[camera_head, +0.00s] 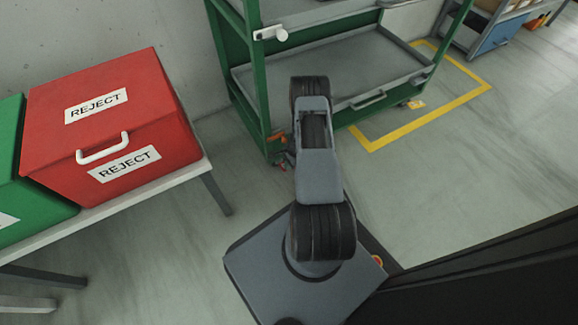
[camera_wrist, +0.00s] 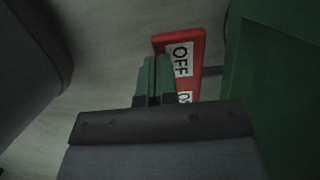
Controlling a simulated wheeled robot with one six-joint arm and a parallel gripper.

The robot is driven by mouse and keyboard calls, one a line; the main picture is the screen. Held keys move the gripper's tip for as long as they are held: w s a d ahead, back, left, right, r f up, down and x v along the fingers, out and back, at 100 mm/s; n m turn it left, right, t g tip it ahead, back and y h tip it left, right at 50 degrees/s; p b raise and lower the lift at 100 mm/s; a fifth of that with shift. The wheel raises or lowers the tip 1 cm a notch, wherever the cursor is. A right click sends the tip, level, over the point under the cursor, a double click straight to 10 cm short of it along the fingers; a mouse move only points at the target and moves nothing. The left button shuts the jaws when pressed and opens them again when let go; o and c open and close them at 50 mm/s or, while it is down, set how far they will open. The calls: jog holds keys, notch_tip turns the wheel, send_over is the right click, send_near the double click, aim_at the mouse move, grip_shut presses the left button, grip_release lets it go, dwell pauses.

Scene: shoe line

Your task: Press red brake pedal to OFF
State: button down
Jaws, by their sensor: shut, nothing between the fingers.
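The red brake pedal (camera_wrist: 198,45) shows in the wrist view, with a white OFF label near its far end and a second label partly hidden by my gripper. My gripper (camera_wrist: 157,60) has green fingers, shut and empty. The fingers overlap the left side of the pedal in the picture; I cannot tell whether they touch it. In the head view, small red and orange parts show at the foot of the green cart (camera_head: 242,98), left of my arm. My arm hides the gripper there.
The cart has grey shelves and stands partly within a yellow floor outline (camera_head: 425,118). A red REJECT box (camera_head: 150,95) and a green box (camera_head: 30,205) sit on a bench at left. A dark edge (camera_head: 490,275) crosses the lower right.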

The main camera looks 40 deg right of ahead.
jog(key=p+v, duration=0.5)
jog(key=v, duration=0.8)
jog(key=d+p, duration=0.1)
jog(key=p, duration=0.2)
jog(key=shift+r, duration=0.25)
jog(key=shift+f, duration=0.1)
jog(key=b+x, duration=0.7)
jog(key=x, duration=0.5)
jog(key=shift+w+a+f, duration=0.1)
jog(key=shift+f, duration=0.15)
jog(key=shift+a+f+b, duration=0.2)
jog(key=shift+f+b, duration=0.25)
jog(key=shift+f, duration=0.2)
